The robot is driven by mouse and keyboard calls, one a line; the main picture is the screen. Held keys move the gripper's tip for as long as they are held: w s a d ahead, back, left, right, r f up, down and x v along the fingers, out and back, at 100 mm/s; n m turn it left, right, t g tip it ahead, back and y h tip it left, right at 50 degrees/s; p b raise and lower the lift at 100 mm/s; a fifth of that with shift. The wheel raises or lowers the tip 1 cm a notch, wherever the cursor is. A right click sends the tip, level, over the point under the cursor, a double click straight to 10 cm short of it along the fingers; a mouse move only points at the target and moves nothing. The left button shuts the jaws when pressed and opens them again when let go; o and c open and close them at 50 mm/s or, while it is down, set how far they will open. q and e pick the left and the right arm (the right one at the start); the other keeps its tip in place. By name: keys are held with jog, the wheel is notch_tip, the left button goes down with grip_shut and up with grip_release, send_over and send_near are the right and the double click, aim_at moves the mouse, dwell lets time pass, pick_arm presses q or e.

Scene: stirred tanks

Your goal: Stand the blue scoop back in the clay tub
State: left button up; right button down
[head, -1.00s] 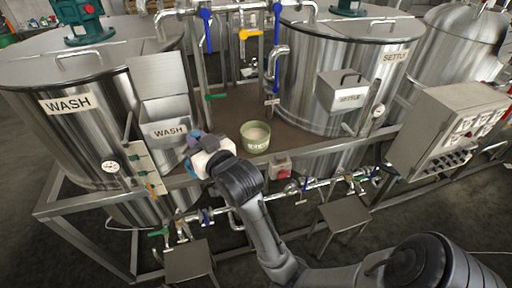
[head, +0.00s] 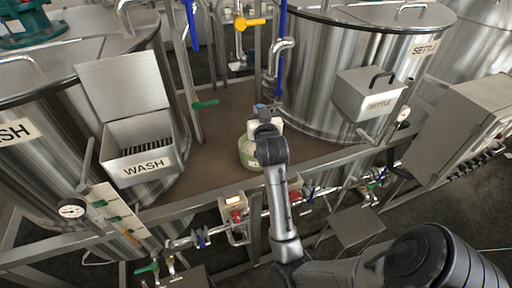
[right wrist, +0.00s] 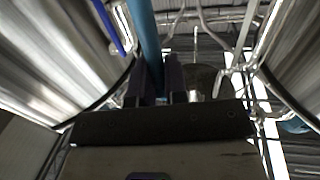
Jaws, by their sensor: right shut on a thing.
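The blue scoop shows as a blue shaft (right wrist: 148,40) in the right wrist view, standing up between the fingers of my right gripper (right wrist: 159,82). In the head view a small blue bit of it (head: 261,106) shows at the gripper's far end. My right gripper (head: 265,112) is shut on the scoop, in line with the pale green tub (head: 248,158) on the brown deck between the tanks. My wrist hides most of the tub, so I cannot tell whether the scoop's lower end is inside it. My left gripper is not in view.
The WASH hopper (head: 143,158) stands open at left, its lid raised. The SETTLE box (head: 370,95) is closed at right. Upright pipes with a yellow-handled valve (head: 250,23) rise behind the tub. The deck (head: 215,150) left of the tub is clear.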

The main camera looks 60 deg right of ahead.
jog(key=shift+w+d+f, duration=0.1)
jog(key=shift+d+f, duration=0.05)
jog(key=shift+f, duration=0.5)
jog(key=shift+w+d+f, duration=0.1)
jog(key=shift+f, duration=0.5)
jog(key=f, duration=0.4)
jog(key=shift+s+a+f+b, duration=0.15)
jog(key=shift+s+f+b, duration=0.05)
jog(key=shift+b, duration=0.1)
jog(key=shift+f, duration=1.6)
jog(key=shift+f, duration=0.2)
jog(key=c, duration=1.1)
grip_release()
jog(key=shift+c, duration=0.2)
jog(key=shift+r, duration=0.1)
